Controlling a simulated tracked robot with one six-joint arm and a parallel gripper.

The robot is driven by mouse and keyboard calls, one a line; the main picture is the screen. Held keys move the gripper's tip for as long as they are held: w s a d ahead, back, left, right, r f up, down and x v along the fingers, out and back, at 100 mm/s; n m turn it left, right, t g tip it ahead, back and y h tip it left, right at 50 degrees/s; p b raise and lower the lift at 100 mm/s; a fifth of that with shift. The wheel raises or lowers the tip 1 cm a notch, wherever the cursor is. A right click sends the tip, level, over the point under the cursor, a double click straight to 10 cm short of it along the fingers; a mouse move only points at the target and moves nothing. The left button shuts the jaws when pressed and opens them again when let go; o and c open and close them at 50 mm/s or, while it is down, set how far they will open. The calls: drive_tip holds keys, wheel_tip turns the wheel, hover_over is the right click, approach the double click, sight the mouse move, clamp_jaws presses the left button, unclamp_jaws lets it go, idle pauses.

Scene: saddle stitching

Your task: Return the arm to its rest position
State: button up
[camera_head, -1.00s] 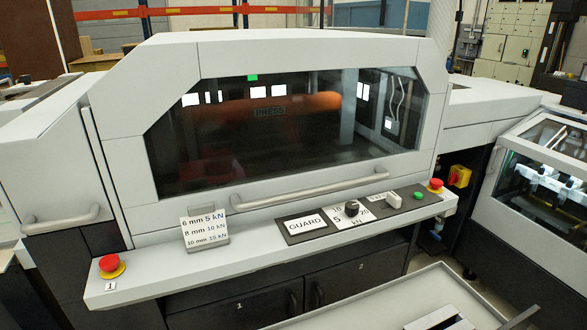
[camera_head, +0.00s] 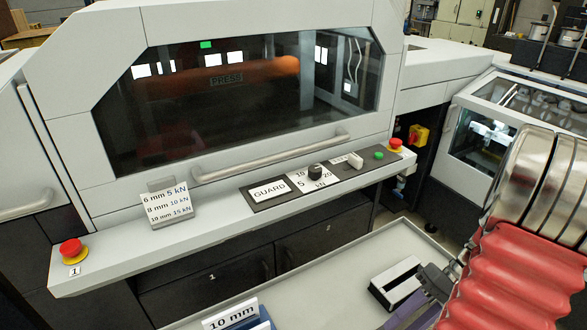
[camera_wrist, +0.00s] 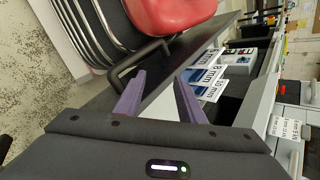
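My gripper (camera_head: 408,306) shows at the bottom right of the head view, low over the tray, partly cut off by the picture edge and beside my red ribbed arm. In the wrist view its two purple fingers (camera_wrist: 162,88) stand apart with nothing clearly held between them. A pale surface shows behind the gap.
The press cabinet has a guard handle (camera_head: 270,157), a control panel (camera_head: 268,191) and a red stop button (camera_head: 70,248). A tray (camera_head: 330,262) below holds a white-topped block (camera_head: 396,280) and a "10 mm" sign (camera_head: 230,316). Several labelled signs show in the wrist view (camera_wrist: 208,80).

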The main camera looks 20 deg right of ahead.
drive_tip(key=w+a+r+n+t+h, duration=0.2)
drive_tip(key=w+a+r+h, duration=0.2)
drive_tip(key=a+r, duration=0.5)
drive_tip(key=w+a+r+n+t+h, duration=0.3)
drive_tip(key=a+r, duration=0.6)
drive_tip(key=a, duration=0.4)
drive_tip(key=shift+w+a+r+h, duration=0.35)
drive_tip(key=shift+w+h, duration=0.2)
drive_tip(key=shift+h, duration=0.45)
drive_tip(key=shift+c, duration=0.6)
idle(0.4)
